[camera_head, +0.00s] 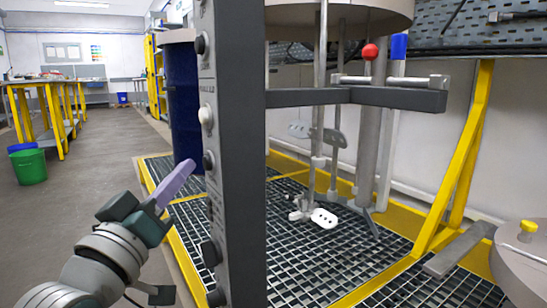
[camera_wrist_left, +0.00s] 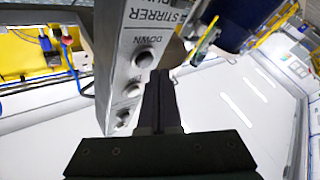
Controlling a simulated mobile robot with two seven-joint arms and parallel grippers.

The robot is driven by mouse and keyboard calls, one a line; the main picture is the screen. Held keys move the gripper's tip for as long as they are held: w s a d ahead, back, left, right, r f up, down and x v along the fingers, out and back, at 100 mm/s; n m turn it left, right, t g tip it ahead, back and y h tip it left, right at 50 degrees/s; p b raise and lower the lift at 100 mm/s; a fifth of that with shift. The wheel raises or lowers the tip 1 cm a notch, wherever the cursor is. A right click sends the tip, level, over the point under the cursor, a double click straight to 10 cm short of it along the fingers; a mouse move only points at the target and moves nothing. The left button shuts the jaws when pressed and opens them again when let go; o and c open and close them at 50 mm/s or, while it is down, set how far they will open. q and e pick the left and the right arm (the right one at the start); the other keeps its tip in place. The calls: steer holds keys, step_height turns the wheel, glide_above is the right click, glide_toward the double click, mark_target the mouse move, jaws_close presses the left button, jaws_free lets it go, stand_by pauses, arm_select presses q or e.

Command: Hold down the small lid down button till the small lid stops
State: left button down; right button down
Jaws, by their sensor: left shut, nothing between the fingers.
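A grey control post (camera_head: 235,130) stands upright in the middle of the head view, with several round buttons on its narrow left face. One is white (camera_head: 206,117); a black button (camera_head: 208,160) sits below it. My left gripper (camera_head: 186,168) is shut and empty, its fingertips just left of that black button; I cannot tell whether they touch it. In the left wrist view, the shut fingers (camera_wrist_left: 158,78) point at the panel (camera_wrist_left: 155,25), beside a button (camera_wrist_left: 144,59) under the word "DOWN". Text above it reads "STIRRER". The small lid cannot be identified for certain. My right gripper is out of view.
A blue drum (camera_head: 182,105) stands behind the post, left. Right of it, a stirrer shaft (camera_head: 320,90) hangs over metal grating (camera_head: 300,262) edged in yellow. Floor (camera_head: 95,190) at left is clear near a green bin (camera_head: 28,167).

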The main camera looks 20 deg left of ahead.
arm_select(q)
steer(key=s+a+p, duration=0.1)
steer(key=s, duration=0.1)
steer(key=s+a+p, duration=0.1)
steer(key=a, duration=0.1)
steer(key=shift+s+a, duration=0.2)
steer(key=shift+s, duration=0.2)
stand_by(0.4)
